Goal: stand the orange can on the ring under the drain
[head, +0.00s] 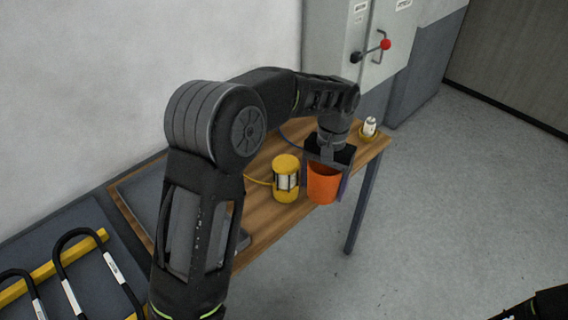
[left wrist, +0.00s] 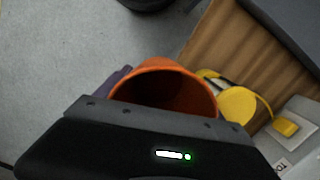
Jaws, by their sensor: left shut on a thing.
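The orange can (head: 322,186) is upright at the front edge of the wooden table. My left gripper (head: 326,176) is shut on it from above, with its fingers on either side. I cannot tell whether the can's base touches the table. In the left wrist view the can (left wrist: 163,88) shows its open, dark mouth in front of the gripper. I cannot make out the ring or the drain in either view.
A yellow lantern-like lamp (head: 286,180) with a yellow cable stands left of the can. A small white item on a yellow base (head: 369,129) stands at the table's far right. A grey cabinet (head: 348,40) with a red-knobbed lever is behind.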

